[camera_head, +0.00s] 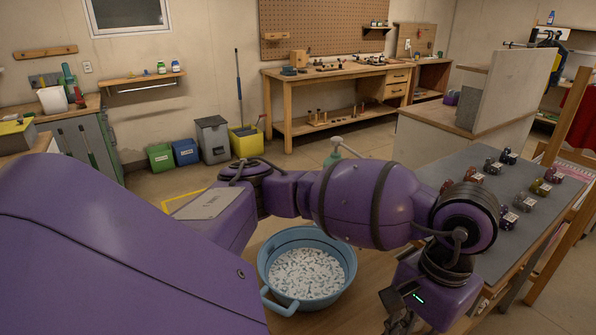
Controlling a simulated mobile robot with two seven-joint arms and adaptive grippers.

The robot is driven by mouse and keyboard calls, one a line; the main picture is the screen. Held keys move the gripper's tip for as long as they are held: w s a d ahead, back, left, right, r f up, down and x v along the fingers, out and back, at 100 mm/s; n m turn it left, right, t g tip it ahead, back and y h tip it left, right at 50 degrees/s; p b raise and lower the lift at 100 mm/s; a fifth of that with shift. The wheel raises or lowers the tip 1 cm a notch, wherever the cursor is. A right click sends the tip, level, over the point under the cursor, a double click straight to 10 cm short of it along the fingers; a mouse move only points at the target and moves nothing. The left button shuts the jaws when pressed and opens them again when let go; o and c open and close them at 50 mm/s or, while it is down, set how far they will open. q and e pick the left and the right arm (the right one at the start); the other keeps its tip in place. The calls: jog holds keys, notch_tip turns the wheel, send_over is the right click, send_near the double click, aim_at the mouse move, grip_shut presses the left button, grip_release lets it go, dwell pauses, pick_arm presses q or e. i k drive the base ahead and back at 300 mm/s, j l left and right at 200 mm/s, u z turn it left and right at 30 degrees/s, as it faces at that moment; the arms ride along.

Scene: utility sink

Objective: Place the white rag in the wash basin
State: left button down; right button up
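A round blue basin (272,243) with a handle stands on a wooden surface at the bottom middle. Its inside is covered with many small white pieces or suds; I cannot tell which. I see no white rag in this view. My purple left arm reaches across from the left, passing behind and above the basin. My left gripper (402,322) is at the bottom edge, right of the basin and apart from it. It is dark and cut off by the frame, so its fingers and anything in them are hidden. My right gripper is not in view.
A grey-topped table (500,180) with several small dark and red objects stands at the right. A wooden workbench (335,75) is at the back. Green, blue and grey bins (213,140) and a yellow mop bucket (247,140) stand by the wall. Floor between is open.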

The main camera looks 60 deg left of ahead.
aim_at(307, 278)
jog(key=j, duration=1.8)
jog(key=i, duration=0.05)
